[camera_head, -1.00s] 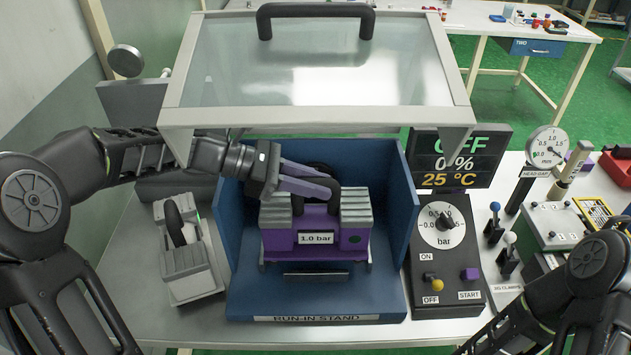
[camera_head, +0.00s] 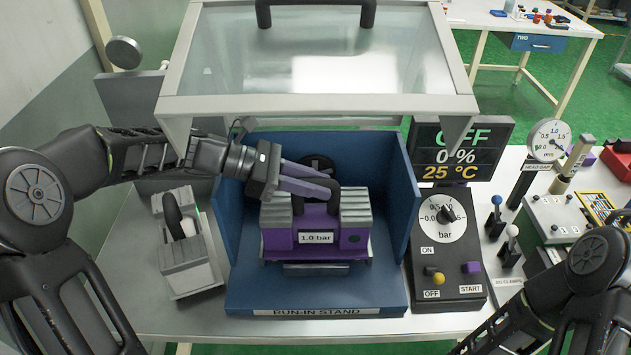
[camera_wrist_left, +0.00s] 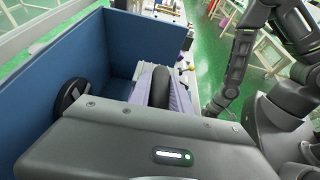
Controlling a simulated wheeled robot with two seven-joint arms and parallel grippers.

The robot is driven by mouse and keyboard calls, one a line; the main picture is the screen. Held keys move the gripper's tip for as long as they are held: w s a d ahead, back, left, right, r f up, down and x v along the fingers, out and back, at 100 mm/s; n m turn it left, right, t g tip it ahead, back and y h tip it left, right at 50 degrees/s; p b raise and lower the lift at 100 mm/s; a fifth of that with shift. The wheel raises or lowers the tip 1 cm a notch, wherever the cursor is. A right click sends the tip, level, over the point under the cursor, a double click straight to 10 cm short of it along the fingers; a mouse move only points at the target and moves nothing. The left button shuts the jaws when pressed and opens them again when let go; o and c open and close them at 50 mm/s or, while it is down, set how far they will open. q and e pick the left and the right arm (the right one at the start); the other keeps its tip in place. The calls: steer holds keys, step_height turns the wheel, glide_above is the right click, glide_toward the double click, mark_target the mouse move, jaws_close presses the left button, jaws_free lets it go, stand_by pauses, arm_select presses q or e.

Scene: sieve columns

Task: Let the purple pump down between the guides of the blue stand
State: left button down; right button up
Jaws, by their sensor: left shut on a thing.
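The purple pump (camera_head: 350,237), with grey ribbed blocks and a "1.0 bar" label, is upright inside the blue stand (camera_head: 245,290), labelled RUN-IN STAND. My left gripper (camera_head: 322,191) comes in from the left and is shut on the pump's black top handle. The handle also shows between the fingers in the left wrist view (camera_wrist_left: 160,86). My right gripper is out of view.
A raised clear cover (camera_head: 320,80) hangs above the stand. A grey unit (camera_head: 190,255) with a black handle stands left, a black control box (camera_head: 448,250) and display right. The stand's side walls are close to the pump. My right arm is at lower right.

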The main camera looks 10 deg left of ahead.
arm_select(q)
steer(key=shift+f+b, duration=0.45)
steer(key=shift+f, duration=0.3)
steer(key=c, duration=1.2)
jaws_free()
steer(key=shift+f, duration=0.1)
steer(key=shift+o, duration=0.6)
steer(key=shift+f, duration=0.15)
steer(key=o, duration=0.8)
steer(key=shift+c, duration=0.2)
steer(key=shift+a, duration=0.1)
